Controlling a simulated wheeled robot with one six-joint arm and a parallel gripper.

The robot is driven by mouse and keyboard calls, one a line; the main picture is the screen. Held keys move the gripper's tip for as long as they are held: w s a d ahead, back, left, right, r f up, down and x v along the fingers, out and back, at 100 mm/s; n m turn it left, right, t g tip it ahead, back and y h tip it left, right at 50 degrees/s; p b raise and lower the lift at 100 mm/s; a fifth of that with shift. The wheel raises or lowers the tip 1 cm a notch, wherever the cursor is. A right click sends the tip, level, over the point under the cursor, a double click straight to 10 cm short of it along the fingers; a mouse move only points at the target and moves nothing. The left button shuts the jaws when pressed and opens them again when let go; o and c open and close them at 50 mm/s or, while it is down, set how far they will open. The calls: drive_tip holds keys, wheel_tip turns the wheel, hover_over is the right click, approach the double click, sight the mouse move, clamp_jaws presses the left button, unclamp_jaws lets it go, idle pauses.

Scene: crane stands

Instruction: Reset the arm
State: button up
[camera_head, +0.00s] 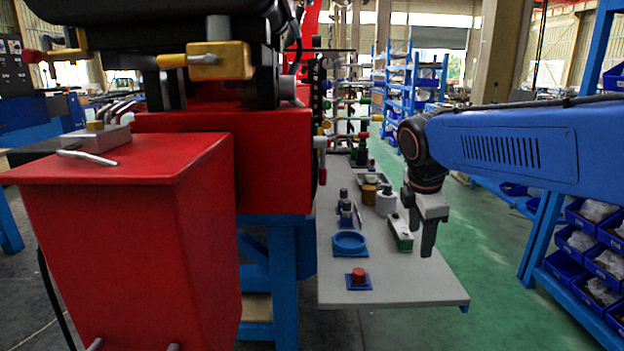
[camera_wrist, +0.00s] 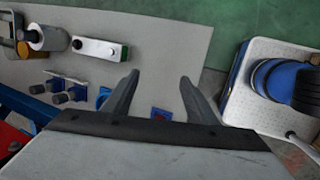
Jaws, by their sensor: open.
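My blue arm (camera_head: 500,145) reaches in from the right in the head view. My gripper (camera_head: 425,240) hangs pointing down over the right edge of the grey table (camera_head: 420,290). In the wrist view my gripper (camera_wrist: 160,95) shows two dark fingers spread apart with nothing between them. A white box with a green side (camera_head: 400,234) stands on the table just left of the fingers in the head view. That box also shows in the wrist view (camera_wrist: 100,49), apart from the fingers.
On the table are a blue ring (camera_head: 349,240), a red button on a blue base (camera_head: 358,279), a white cylinder (camera_head: 386,203) and an orange cylinder (camera_head: 369,194). A red cabinet (camera_head: 130,230) stands left. Blue bin shelves (camera_head: 590,260) stand right. Green floor between is clear.

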drive_tip(key=s+d+f+m, duration=0.1)
drive_tip(key=s+f+m, duration=0.3)
drive_tip(key=s+m, duration=0.2)
drive_tip(key=s+d+f+m+t+y, duration=0.1)
drive_tip(key=s+f+m, duration=0.3)
drive_tip(key=s, duration=0.5)
drive_tip(key=s+d+f+m, duration=0.2)
drive_tip(key=s+f+m, duration=0.2)
drive_tip(key=s+m, duration=0.4)
drive_tip(key=shift+s+d+t+y, duration=0.2)
drive_tip(key=shift+d+t+y, duration=0.1)
drive_tip(key=shift+y, duration=0.1)
